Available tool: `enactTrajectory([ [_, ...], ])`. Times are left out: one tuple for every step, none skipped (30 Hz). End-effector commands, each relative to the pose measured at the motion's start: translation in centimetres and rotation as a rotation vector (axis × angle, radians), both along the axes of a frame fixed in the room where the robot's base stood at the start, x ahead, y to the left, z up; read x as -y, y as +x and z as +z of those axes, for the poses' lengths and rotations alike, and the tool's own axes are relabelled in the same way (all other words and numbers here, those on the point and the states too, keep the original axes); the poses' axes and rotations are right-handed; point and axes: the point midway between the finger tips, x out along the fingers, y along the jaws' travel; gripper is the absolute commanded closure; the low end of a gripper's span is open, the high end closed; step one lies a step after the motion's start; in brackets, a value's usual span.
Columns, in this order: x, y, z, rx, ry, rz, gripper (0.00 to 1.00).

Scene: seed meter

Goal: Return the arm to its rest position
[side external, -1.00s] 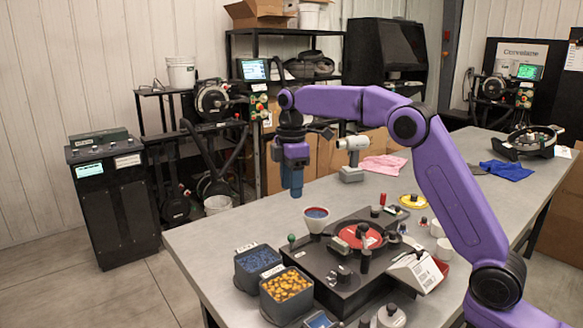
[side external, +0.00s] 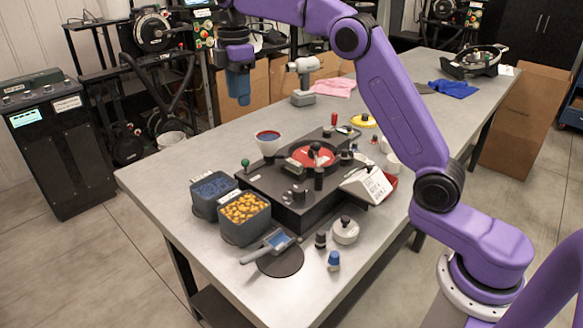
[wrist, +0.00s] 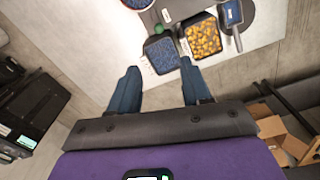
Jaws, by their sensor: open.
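My purple arm (side external: 405,110) reaches from its base at the right over the table, bent at the elbow. The bin of blue seeds (wrist: 162,54) and the bin of yellow seeds (wrist: 203,37) lie beyond the fingertips.
A black seed meter base (side external: 270,192) with a red disc (side external: 314,155) stands mid-table. A drill (side external: 303,80) stands behind.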

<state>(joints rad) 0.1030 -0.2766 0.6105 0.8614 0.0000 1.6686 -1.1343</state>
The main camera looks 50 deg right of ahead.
Motion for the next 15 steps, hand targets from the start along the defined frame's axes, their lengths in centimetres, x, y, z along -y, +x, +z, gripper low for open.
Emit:
enactTrajectory([
  [-0.4, -0.4, 0.0, 0.000, 0.000, 0.000, 0.52],
  [-0.7, -0.7, 0.0, 0.001, 0.001, 0.000, 0.52],
  [-1.2, -1.2, 0.0, 0.000, 0.000, -0.004, 0.52],
  [-1.6, -1.7, -0.1, 0.001, 0.001, -0.006, 0.52],
  [-2.1, -2.3, -0.1, 0.001, 0.001, -0.010, 0.52],
  [-2.8, -3.1, -0.2, 0.002, 0.001, -0.015, 0.52],
  [-3.3, -3.9, -0.3, 0.002, 0.001, -0.020, 0.52],
  [-3.8, -4.7, -0.4, 0.004, 0.002, -0.024, 0.52],
  [-4.4, -5.8, -0.6, 0.004, 0.002, -0.031, 0.52],
  [-4.8, -6.6, -0.8, 0.004, 0.002, -0.036, 0.52],
  [-5.2, -7.5, -0.9, 0.005, 0.003, -0.041, 0.52],
  [-5.6, -8.7, -1.1, 0.006, 0.004, -0.048, 0.52],
  [-5.9, -9.6, -1.3, 0.007, 0.004, -0.054, 0.52],
  [-6.2, -10.6, -1.5, 0.007, 0.004, -0.059, 0.52],
  [-6.5, -11.8, -1.8, 0.008, 0.006, -0.065, 0.52],
])
